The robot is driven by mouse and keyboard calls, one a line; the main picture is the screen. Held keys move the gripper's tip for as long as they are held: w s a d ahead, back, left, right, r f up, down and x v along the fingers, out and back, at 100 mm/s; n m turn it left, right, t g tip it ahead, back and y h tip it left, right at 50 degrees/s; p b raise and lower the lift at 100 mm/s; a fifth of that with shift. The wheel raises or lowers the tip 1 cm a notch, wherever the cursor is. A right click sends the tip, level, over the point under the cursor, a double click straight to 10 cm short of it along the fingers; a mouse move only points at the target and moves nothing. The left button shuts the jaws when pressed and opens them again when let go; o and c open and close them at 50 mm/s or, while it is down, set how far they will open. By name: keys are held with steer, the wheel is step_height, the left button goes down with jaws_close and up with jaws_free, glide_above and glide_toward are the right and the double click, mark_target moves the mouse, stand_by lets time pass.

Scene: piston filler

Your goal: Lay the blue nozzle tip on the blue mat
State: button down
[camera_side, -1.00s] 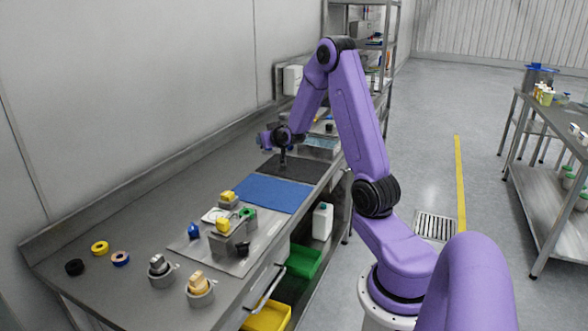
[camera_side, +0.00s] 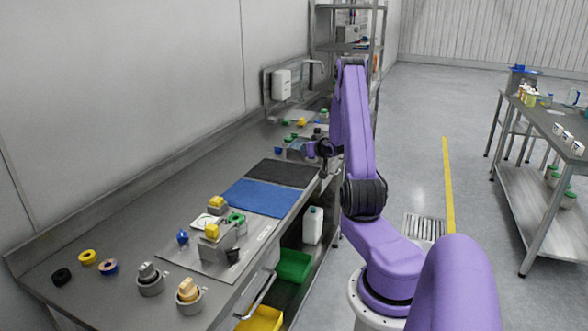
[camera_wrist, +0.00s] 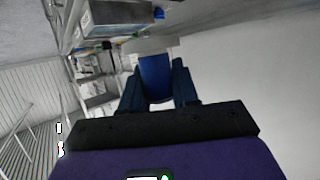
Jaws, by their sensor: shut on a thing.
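My gripper (camera_wrist: 158,88) is shut on a blue piece (camera_wrist: 154,76) in the wrist view, which I take to be the blue nozzle tip. It sits between the two dark fingers, with a grey part showing beyond it. In the side view my gripper (camera_side: 324,160) is raised near the counter's right edge, beyond and right of the mats; the held piece is too small to make out there. The blue mat (camera_side: 255,198) lies flat and bare on the counter, left of and nearer the camera than my gripper.
A dark mat (camera_side: 281,173) lies just behind the blue mat. A metal plate (camera_side: 210,266) with yellow-topped parts and a small blue part (camera_side: 182,237) lies in front. Rings and two cups stand front left. Small coloured items (camera_side: 300,124) crowd the far end.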

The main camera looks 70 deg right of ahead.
steer(key=w+d+f, duration=0.2)
steer(key=d+f, duration=0.1)
steer(key=w+d+f, duration=0.2)
steer(key=d, duration=0.1)
steer(key=w+d+f, duration=0.2)
steer(key=d+f, duration=0.1)
steer(key=shift+w+d+f, duration=0.3)
steer(key=shift+d+f, duration=0.05)
steer(key=shift+w+d+f, duration=0.1)
steer(key=shift+f, duration=1.6)
steer(key=shift+f, duration=0.15)
steer(key=c, duration=0.8)
jaws_free()
steer(key=shift+c, duration=0.2)
